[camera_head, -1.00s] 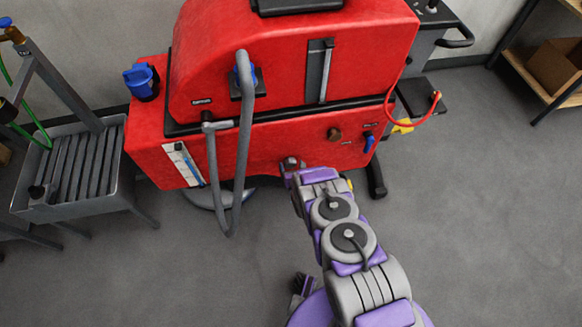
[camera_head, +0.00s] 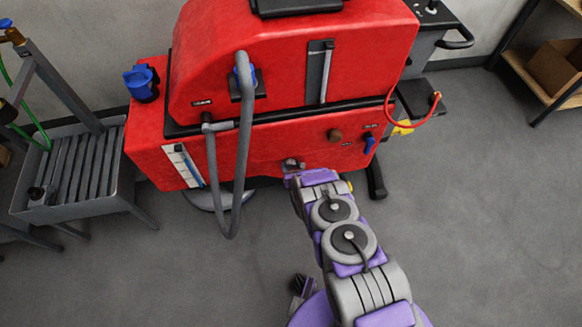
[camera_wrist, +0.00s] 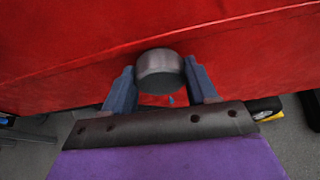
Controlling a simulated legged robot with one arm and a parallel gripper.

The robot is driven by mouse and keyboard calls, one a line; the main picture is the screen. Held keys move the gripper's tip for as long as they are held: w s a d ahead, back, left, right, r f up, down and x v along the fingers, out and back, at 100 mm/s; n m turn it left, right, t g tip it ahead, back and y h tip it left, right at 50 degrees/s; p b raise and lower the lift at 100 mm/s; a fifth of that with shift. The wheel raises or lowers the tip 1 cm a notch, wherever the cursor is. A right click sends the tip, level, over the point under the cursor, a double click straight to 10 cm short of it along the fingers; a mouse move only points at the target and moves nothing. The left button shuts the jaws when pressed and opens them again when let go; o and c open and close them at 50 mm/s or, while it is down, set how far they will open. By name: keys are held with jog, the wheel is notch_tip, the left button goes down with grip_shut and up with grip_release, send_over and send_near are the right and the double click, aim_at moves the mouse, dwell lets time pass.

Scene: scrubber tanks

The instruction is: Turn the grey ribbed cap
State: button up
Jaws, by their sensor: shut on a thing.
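The grey ribbed cap (camera_wrist: 160,70) sticks out from the lower red body of the scrubber. In the wrist view it sits between the two blue-grey fingers of my gripper (camera_wrist: 161,84), which is shut on its sides. A small blue drop-like spot (camera_wrist: 171,100) shows just below the cap. In the head view the cap (camera_head: 291,164) shows only in part, low on the red machine (camera_head: 270,148), with my gripper's fingers largely hidden behind my wrist.
A grey hose (camera_head: 244,150) hangs in a loop left of my arm. A brown knob (camera_head: 334,135) and a blue lever (camera_head: 369,143) sit right of the cap. A slatted grey stand (camera_head: 85,165) is at left. The floor at right is clear.

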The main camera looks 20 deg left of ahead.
jog(key=shift+m+y, duration=0.3)
jog(key=o, duration=1.1)
jog(key=shift+c, duration=0.2)
jog(key=shift+d, duration=0.1)
jog(key=p+v, duration=0.5)
jog(key=v, duration=1.2)
jog(key=shift+r+p, duration=0.3)
